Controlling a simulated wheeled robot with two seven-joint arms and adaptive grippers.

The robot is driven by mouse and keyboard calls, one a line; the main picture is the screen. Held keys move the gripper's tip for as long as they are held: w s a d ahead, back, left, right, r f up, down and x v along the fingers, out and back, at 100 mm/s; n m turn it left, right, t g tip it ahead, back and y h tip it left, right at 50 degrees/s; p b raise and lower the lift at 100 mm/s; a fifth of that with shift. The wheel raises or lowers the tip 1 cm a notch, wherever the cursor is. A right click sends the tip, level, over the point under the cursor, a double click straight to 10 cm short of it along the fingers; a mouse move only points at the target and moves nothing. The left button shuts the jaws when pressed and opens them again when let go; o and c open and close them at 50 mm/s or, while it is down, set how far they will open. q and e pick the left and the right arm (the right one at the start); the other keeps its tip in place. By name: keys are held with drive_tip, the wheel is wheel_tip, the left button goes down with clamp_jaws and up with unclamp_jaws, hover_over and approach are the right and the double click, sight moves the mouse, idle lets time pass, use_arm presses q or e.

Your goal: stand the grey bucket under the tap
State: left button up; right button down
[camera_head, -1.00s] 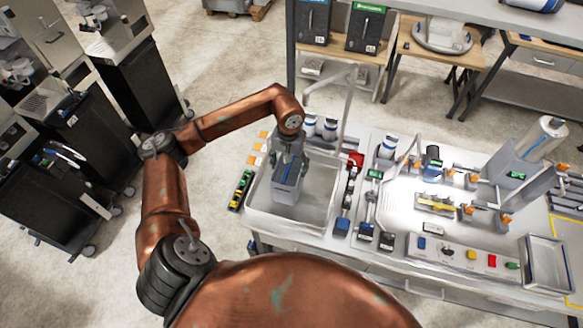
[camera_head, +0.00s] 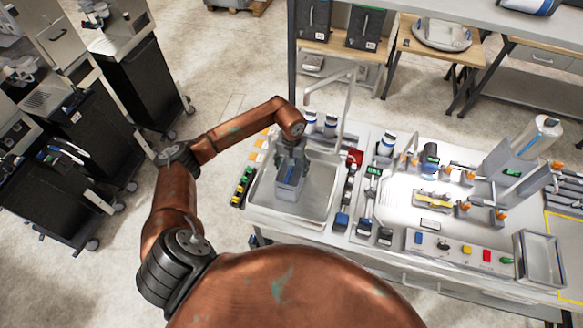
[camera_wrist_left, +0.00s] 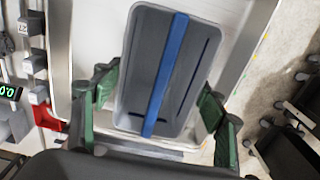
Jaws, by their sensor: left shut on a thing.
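The grey bucket (camera_head: 289,187) has a blue stripe and is in or just above the left part of the metal sink (camera_head: 318,207). It also fills the middle of the left wrist view (camera_wrist_left: 190,75). My left gripper (camera_head: 291,160) reaches down from above and is shut on the bucket, with a green finger on each side of it in the wrist view. I cannot tell whether the bucket touches the sink floor. The tap (camera_head: 349,95) is a tall grey pipe behind the sink; its spout bends left and down near my left wrist. My right gripper is out of view.
Left of the sink is a strip of coloured blocks (camera_head: 242,187). Right of it stand a red box (camera_head: 355,157) and a row of small devices (camera_head: 341,221). White-and-blue bottles (camera_head: 330,125) stand behind. The sink's right part is clear.

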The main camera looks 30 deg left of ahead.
use_arm(q)
drive_tip(key=o, duration=2.1)
drive_tip(key=shift+r, duration=0.15)
drive_tip(key=shift+r+b, duration=1.7)
drive_tip(key=shift+r, duration=4.3)
